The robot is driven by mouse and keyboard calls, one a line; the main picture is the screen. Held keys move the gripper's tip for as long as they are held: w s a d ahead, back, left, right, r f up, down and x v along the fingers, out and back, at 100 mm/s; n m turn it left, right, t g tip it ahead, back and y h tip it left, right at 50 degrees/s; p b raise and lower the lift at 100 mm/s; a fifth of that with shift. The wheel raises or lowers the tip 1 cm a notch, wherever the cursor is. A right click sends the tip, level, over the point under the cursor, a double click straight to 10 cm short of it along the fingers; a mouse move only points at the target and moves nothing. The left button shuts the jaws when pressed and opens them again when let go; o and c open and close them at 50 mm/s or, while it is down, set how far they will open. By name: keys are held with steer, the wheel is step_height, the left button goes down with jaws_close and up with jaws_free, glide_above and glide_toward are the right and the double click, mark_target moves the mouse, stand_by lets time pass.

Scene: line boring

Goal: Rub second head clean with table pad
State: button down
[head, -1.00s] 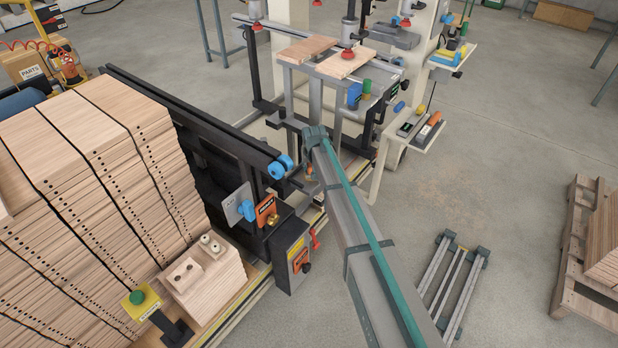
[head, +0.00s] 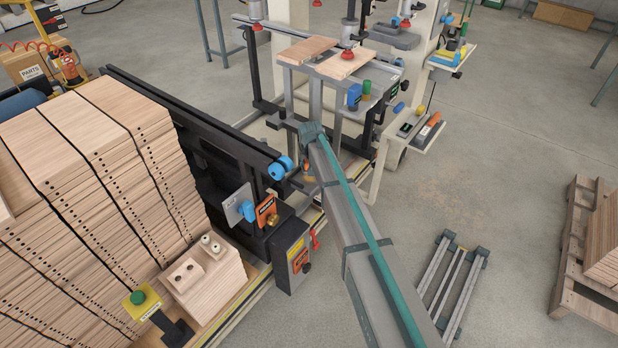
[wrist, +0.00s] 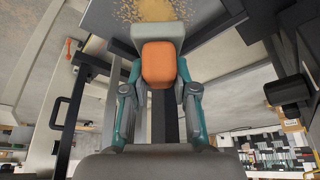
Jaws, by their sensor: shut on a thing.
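In the wrist view my gripper (wrist: 158,100) is shut on a pad (wrist: 148,32) with a pale grey body and an orange block (wrist: 158,64) facing the camera. Tan dust (wrist: 150,9) lies on a grey surface just beyond the pad. I cannot tell whether the pad touches that surface. In the head view my arm reaches toward the boring machine (head: 335,90), and its links hide most of the gripper. Which part of the machine is the second head cannot be told from these views.
Red-tipped clamps (head: 347,56) stand over two boards (head: 345,64) on the machine. A side shelf (head: 412,140) holds small tools. Stacked drilled boards (head: 90,190) fill the left, beside a black rail (head: 195,120).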

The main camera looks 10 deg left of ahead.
steer(key=shift+s, duration=0.15)
stand_by(0.3)
steer(key=shift+s+d, duration=0.4)
steer(key=shift+s, duration=0.35)
steer(key=shift+s+d, duration=0.4)
steer(key=shift+s, duration=0.3)
steer(key=shift+f, duration=0.25)
steer(key=shift+f+b, duration=0.35)
steer(key=shift+b, duration=0.1)
steer(key=shift+f, duration=0.1)
steer(key=shift+a, duration=0.1)
steer(key=shift+w+a, duration=0.65)
steer(key=shift+a, duration=0.35)
